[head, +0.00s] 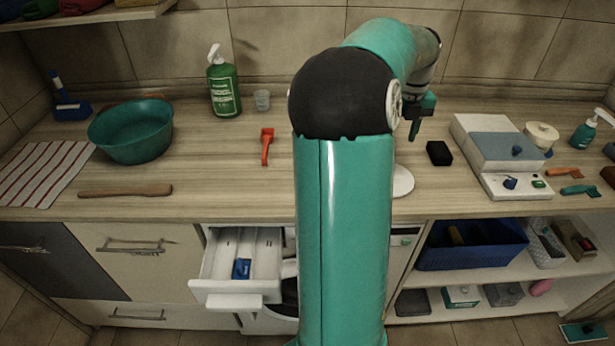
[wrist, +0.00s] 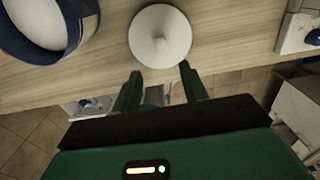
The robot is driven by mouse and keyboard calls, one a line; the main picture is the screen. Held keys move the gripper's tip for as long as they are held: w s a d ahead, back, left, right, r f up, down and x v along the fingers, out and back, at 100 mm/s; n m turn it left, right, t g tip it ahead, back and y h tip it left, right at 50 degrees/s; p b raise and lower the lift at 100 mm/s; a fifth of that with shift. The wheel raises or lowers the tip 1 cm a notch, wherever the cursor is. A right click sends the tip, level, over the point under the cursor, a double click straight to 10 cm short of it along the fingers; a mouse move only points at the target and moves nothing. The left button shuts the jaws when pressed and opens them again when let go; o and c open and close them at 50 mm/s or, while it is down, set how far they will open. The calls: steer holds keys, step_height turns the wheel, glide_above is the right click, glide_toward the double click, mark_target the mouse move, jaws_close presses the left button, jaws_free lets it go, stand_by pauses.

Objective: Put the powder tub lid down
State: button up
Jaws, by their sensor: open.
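The powder tub lid (wrist: 160,36), a white disc with a small central knob, lies on the wooden counter in the wrist view. In the head view the lid (head: 403,181) shows partly, beside my arm near the counter's front edge. My gripper (wrist: 160,74) is open and empty, its two fingers apart and pointing toward the lid. In the head view my gripper (head: 415,128) is partly seen beyond my arm. A round white tub (wrist: 45,22) with a blue outer wall stands beside the lid, cut off by the frame; my arm probably hides it in the head view.
A black block (head: 439,153) and a grey-and-white appliance (head: 500,150) stand on the right. A red-orange brush (head: 267,146), green bottle (head: 223,88) and teal basin (head: 132,132) are on the left. An open white drawer (head: 240,262) juts out below the counter.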

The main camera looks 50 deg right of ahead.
steer(key=w+a+r+n+t, duration=0.1)
steer(key=w+a+n, duration=0.2)
steer(key=a+n, duration=0.55)
steer(key=w+a+r+n+t, duration=0.15)
steer(key=w+a+n, duration=0.25)
steer(key=a+n, duration=0.45)
steer(key=w+a+r+n+t, duration=0.1)
steer(key=w+a+n, duration=0.2)
steer(key=a+n, duration=0.55)
steer(key=s+a+n+t, duration=0.1)
steer(key=s+a+n, duration=0.2)
steer(key=a+n, duration=0.6)
steer(key=s+a+f+n+t, duration=0.1)
steer(key=s+a+n, duration=0.2)
steer(key=a+n, duration=0.7)
steer(key=a, duration=0.4)
steer(key=shift+a+f, duration=0.2)
steer(key=shift+a, duration=0.1)
